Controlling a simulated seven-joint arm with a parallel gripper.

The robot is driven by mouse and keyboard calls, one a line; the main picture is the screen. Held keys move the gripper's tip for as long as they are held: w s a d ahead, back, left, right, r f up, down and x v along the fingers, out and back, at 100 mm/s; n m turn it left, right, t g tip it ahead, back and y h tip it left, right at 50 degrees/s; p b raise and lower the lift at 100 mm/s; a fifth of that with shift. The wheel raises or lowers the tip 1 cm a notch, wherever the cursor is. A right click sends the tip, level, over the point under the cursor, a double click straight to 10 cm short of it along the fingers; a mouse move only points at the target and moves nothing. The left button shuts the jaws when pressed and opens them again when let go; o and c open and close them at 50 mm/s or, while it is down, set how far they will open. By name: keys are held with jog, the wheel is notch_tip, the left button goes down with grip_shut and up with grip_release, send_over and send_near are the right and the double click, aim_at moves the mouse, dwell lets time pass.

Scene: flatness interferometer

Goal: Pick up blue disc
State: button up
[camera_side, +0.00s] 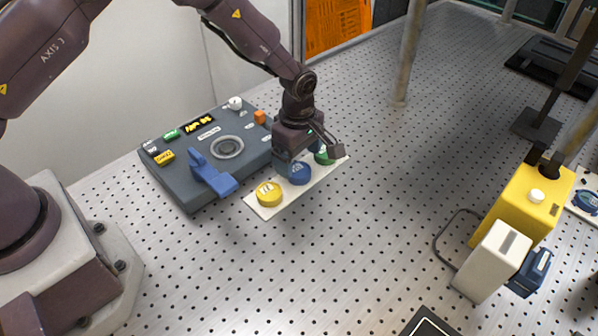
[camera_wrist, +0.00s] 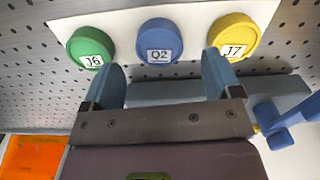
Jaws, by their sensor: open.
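The blue disc (camera_side: 300,173) lies on a white strip (camera_side: 264,208) on the perforated table, between a yellow disc (camera_side: 268,194) and a green disc (camera_side: 324,156). In the wrist view the blue disc (camera_wrist: 160,40) carries a label reading Q2. The green disc (camera_wrist: 91,47) reads J6 and the yellow disc (camera_wrist: 233,36) reads J7. My gripper (camera_side: 309,158) is low over the strip, close to the blue disc and partly in front of the green one. In the wrist view my gripper (camera_wrist: 163,72) is open and empty, with the blue disc just beyond its fingertips, centred between them.
A grey instrument box (camera_side: 180,187) with a blue lever (camera_side: 210,175) and a round port stands left of the strip. A yellow block (camera_side: 520,205) and a white block (camera_side: 491,262) stand at the right. A vertical post (camera_side: 408,55) rises behind. The middle table is clear.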

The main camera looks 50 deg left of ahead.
aim_at(298, 169)
notch_tip(298, 169, down, 4)
jog(key=shift+r, duration=0.25)
jog(key=shift+c, duration=0.2)
jog(key=c, duration=1)
jog(key=shift+r, duration=0.2)
